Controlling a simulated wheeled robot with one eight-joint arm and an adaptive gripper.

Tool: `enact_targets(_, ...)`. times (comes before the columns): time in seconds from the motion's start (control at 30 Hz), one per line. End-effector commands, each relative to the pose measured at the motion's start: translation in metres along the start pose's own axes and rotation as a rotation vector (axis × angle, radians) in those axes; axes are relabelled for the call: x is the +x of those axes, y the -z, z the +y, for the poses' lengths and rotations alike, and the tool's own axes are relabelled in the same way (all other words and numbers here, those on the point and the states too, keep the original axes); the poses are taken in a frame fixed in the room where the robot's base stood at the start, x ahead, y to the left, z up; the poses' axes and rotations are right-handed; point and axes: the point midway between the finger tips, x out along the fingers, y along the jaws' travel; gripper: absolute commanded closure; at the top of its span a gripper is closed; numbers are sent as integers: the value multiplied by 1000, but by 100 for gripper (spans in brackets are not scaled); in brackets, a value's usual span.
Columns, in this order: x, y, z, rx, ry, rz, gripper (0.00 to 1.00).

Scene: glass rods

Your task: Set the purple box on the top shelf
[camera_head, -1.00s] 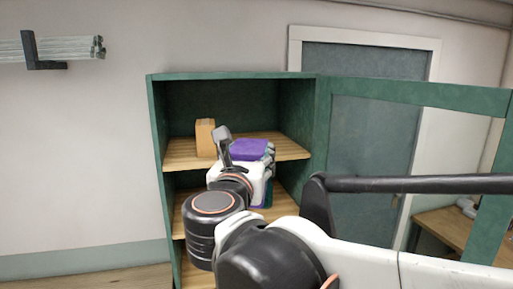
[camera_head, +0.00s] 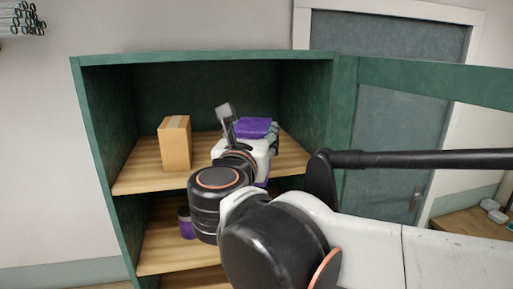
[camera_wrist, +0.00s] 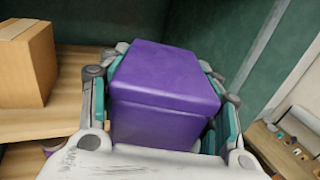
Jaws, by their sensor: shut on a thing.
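The purple box (camera_wrist: 165,85) is between the two teal-padded fingers of my gripper (camera_wrist: 165,108) in the wrist view. My gripper is shut on it. In the head view the purple box (camera_head: 256,128) shows at the top shelf (camera_head: 145,178) of the green cabinet, partly hidden by my wrist. The box is to the right of a cardboard box, with a gap between. I cannot tell whether its underside touches the shelf board.
The cardboard box (camera_head: 175,143) stands on the left of the top shelf. A purple-and-dark object (camera_head: 186,222) is on the shelf below. The cabinet's right wall (camera_head: 306,110) is close to my gripper. The open green door frame (camera_head: 440,82) extends to the right.

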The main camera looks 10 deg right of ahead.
Motion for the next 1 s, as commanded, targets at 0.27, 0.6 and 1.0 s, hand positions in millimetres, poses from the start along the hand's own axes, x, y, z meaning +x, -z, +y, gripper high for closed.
enact_targets(0.27, 40, -2, -1, 0, 6, 0, 79)
enact_targets(0.6, 120, -2, -1, -1, 4, 0, 79)
enact_targets(1.0, 180, -1, 0, 0, 1, 0, 79)
